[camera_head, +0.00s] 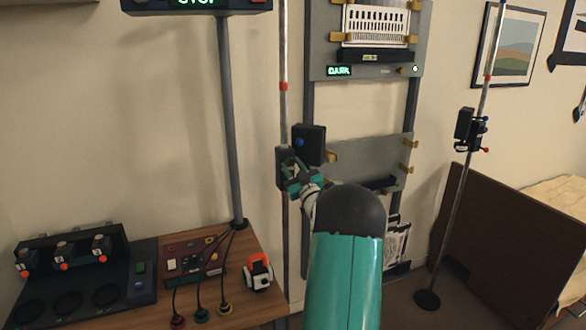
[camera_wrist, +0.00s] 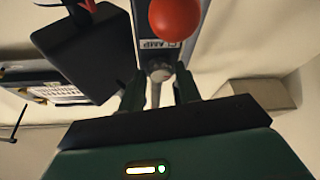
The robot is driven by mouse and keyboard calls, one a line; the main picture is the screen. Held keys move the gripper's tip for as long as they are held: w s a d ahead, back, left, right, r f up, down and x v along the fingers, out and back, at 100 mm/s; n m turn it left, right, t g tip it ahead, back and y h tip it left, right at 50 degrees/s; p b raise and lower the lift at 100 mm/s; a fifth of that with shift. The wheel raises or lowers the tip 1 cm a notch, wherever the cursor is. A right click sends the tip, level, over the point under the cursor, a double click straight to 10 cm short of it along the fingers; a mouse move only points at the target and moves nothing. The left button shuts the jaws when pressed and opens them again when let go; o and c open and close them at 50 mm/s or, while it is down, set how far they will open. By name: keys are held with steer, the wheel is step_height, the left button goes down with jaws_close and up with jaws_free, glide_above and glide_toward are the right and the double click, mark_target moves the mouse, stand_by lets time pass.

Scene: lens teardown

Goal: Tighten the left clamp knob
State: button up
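The left clamp is a dark block (camera_head: 283,168) on the left pole (camera_head: 284,120), with a larger black box (camera_head: 310,144) and a blue ball (camera_head: 299,142) beside it. My gripper (camera_head: 296,172) is at this clamp in the head view and covers part of it. In the wrist view a red ball knob (camera_wrist: 174,18) sits by a label reading "CLAMP", just beyond the fingertips. My gripper (camera_wrist: 158,80) is open, its dark fingers apart, with a grey rounded part and the pole between them. The fingers are not closed around the red knob. The knob is hidden in the head view.
A right pole (camera_head: 452,190) carries a similar clamp (camera_head: 468,130). A rack (camera_head: 411,105) with panels stands behind my arm. A wooden table (camera_head: 255,305) at lower left holds a control panel, cables and an orange-white device (camera_head: 258,272). A brown board (camera_head: 490,240) stands at right.

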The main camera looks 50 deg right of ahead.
steer(key=c, duration=0.6)
steer(key=shift+o, duration=0.2)
steer(key=shift+m, duration=0.6)
steer(key=m+g+h, duration=0.1)
steer(key=m+h, duration=0.1)
steer(key=m, duration=0.2)
steer(key=shift+w+a, duration=0.1)
steer(key=shift+a, duration=0.05)
steer(key=m+g+h, duration=0.1)
steer(key=m, duration=0.2)
steer(key=m+g+h, duration=0.1)
steer(key=m+h, duration=0.1)
steer(key=m, duration=0.1)
steer(key=shift+w+a+m+g, duration=0.1)
steer(key=shift+a+m+g, duration=0.1)
steer(key=shift+m+g, duration=0.2)
steer(key=m+g, duration=0.1)
steer(key=m, duration=0.2)
steer(key=m+g+h, duration=0.1)
steer(key=m, duration=0.2)
steer(key=shift+w+a+r+g, duration=0.1)
steer(key=shift+a+r+g, duration=0.1)
steer(key=shift+g, duration=0.1)
steer(key=m+g, duration=0.1)
steer(key=m, duration=0.2)
steer(key=m+g, duration=0.1)
steer(key=m, duration=0.1)
steer(key=shift+r+m, duration=0.2)
steer(key=shift+m, duration=0.2)
steer(key=shift+g, duration=0.3)
